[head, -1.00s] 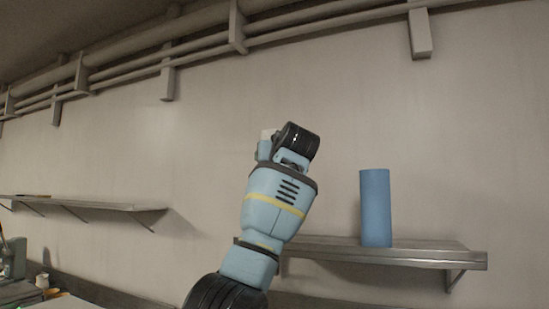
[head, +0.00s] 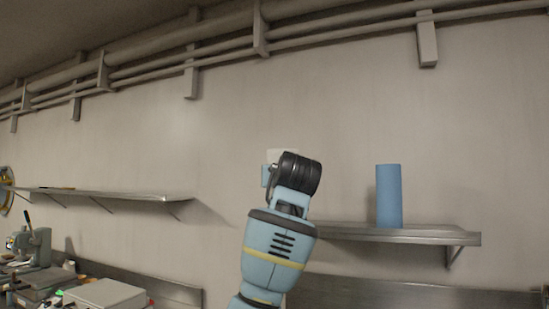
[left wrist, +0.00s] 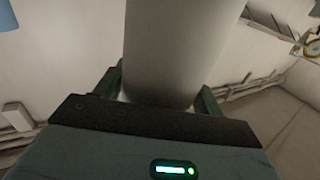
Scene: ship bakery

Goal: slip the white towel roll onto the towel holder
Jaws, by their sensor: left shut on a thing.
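The white towel roll (left wrist: 175,50) fills the upper middle of the left wrist view as a pale grey-white cylinder. My left gripper (left wrist: 158,90) is shut on it, with one green finger on each side. In the head view my left arm rises at the middle, and a small white part of the roll (head: 282,154) shows behind the black wrist. The wrist hides the fingers and most of the roll there. I cannot make out the towel holder in either view. My right gripper is not in view.
A blue cylinder (head: 389,196) stands upright on the right metal wall shelf (head: 420,236). A left wall shelf (head: 120,195) is mostly bare. Below it are a grey machine (head: 38,247) and a pale box (head: 104,294). Pipes (head: 210,45) run along the upper wall.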

